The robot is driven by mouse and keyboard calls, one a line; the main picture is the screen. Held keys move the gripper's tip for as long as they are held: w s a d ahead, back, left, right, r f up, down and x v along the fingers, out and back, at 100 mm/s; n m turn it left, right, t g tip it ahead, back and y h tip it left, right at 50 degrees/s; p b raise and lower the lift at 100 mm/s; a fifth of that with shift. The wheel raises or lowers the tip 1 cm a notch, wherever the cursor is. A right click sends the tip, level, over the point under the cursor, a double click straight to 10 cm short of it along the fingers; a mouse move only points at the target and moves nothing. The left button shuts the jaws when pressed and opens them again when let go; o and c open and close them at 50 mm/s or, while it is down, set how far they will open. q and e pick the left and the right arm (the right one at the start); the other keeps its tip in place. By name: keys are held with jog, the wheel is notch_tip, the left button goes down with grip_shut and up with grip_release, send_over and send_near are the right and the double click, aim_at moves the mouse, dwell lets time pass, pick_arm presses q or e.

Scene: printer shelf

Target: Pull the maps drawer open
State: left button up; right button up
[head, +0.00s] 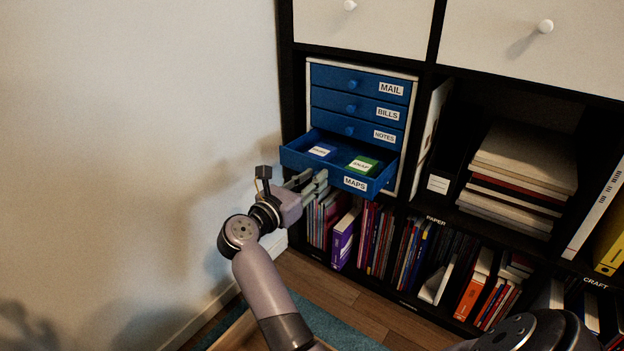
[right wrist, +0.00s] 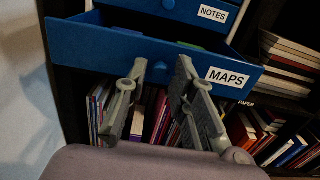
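The blue maps drawer (head: 300,158) stands pulled out at the bottom of a small drawer cabinet, with its inside in view. A blue item (head: 322,150) and a green item (head: 363,165), both with white labels, lie in it. The MAPS label (right wrist: 227,77) is on the drawer front. My right gripper (head: 318,178) is just in front of the drawer front. In the right wrist view its fingers (right wrist: 160,65) are spread, with the drawer's blue knob (right wrist: 159,66) showing between the tips and gaps on both sides. My left gripper is not in view.
Closed drawers marked MAIL, BILLS (head: 387,113) and NOTES (head: 385,136) sit above. Books (head: 375,240) fill the shelf below the drawer. A pale wall (head: 140,150) is close on the left. A stack of papers (head: 520,170) stands in the compartment at right.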

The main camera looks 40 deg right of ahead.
jog(key=shift+o, duration=1.2)
notch_tip(320, 180, up, 10)
